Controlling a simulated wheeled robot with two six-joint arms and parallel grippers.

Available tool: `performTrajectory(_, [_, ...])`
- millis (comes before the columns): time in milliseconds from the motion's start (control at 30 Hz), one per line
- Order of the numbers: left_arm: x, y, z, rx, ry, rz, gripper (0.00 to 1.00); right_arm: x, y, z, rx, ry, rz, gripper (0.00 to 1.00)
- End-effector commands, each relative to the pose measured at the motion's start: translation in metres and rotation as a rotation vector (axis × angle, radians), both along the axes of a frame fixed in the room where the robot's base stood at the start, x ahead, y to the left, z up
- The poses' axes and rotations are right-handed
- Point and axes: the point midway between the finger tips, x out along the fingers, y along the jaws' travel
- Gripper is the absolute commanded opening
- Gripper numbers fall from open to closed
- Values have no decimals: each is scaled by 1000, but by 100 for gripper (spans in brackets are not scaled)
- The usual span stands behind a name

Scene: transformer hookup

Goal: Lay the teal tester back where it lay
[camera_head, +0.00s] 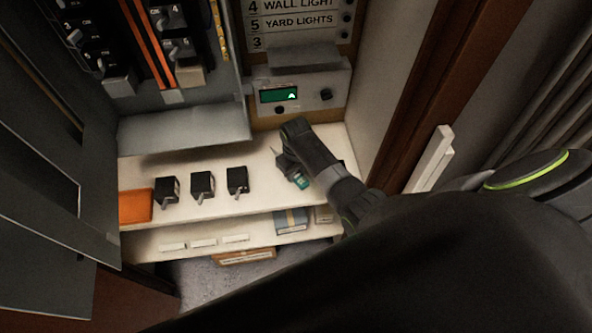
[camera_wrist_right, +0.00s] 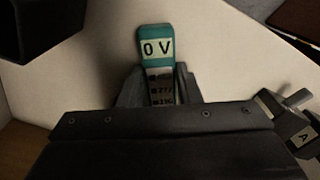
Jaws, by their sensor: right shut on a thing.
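The teal tester (camera_head: 299,181) is in my right gripper (camera_head: 287,162), over the right part of the white upper shelf (camera_head: 232,150). In the right wrist view the tester (camera_wrist_right: 156,45) shows a teal end with a label reading "0 V" and smaller markings below it. My right gripper (camera_wrist_right: 158,85) is shut on it, with a finger on each side. The gripper and arm hide part of the tester in the head view, and I cannot tell whether it touches the shelf. My left gripper is not in view.
Several black switch blocks (camera_head: 202,186) stand left of the tester, beside an orange box (camera_head: 135,207). A panel with a green display (camera_head: 279,94) is behind. A lower shelf (camera_head: 146,246) holds small boxes. A grey cabinet door (camera_head: 50,190) stands open at left.

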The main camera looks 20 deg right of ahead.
Motion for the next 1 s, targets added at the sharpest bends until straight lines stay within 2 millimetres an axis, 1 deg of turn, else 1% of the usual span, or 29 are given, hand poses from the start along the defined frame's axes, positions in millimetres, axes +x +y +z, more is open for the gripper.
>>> performTrajectory(267, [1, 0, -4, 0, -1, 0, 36, 0, 0, -6, 0, 0, 0, 8])
performTrajectory(300, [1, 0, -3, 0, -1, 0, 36, 0, 0, -5, 0, 0, 0, 34])
performTrajectory(467, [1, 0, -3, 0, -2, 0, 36, 0, 0, -5, 0, 0, 0, 55])
performTrajectory(767, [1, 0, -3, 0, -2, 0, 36, 0, 0, -5, 0, 0, 0, 56])
performTrajectory(867, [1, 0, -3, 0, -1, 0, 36, 1, 0, 1, 0, -2, 0, 56])
performTrajectory(1000, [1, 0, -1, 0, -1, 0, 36, 1, 0, 17, 0, -3, 0, 56])
